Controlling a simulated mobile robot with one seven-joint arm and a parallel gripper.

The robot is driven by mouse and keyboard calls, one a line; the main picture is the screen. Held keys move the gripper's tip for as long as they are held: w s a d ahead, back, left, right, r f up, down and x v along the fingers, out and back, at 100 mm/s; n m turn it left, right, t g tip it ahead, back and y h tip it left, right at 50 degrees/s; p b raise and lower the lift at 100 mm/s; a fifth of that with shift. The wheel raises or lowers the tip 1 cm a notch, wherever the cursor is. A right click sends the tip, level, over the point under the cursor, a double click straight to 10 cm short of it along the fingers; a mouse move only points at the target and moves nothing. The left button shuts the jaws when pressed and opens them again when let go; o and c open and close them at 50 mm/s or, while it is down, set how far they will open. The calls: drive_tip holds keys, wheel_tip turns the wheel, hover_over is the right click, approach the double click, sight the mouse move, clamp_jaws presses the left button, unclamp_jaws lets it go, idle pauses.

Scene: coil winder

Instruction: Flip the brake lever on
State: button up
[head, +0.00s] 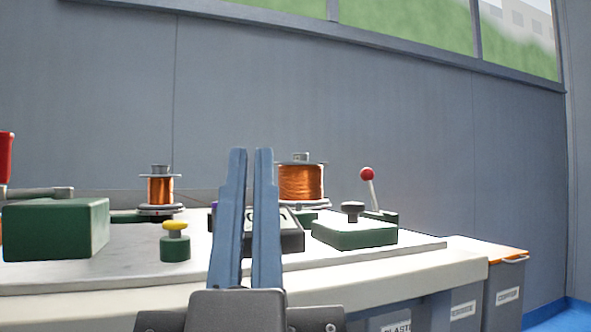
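A lever with a red ball knob (367,174) on a pale rod stands on a small green base at the back right of the bench top. It leans slightly to the left, and it is the only upright ball-topped lever in view; no label on it can be read. My gripper (251,152) points up in front of the bench, left of the lever and apart from it. Its two blue fingers are close together with a narrow gap between them, and nothing shows in the gap. The fingers hide part of the bench's middle.
Two copper wire spools (160,190) (301,182) stand at the back. A green box with a black knob (353,231) sits in front of the lever. A yellow-capped green post (175,243) and a green block (57,228) are left. Labelled bins (507,296) stand at the right.

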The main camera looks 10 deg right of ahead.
wheel_tip(320, 180, up, 25)
drive_tip(key=p, duration=2.4)
drive_tip(key=shift+r, duration=0.15)
clamp_jaws()
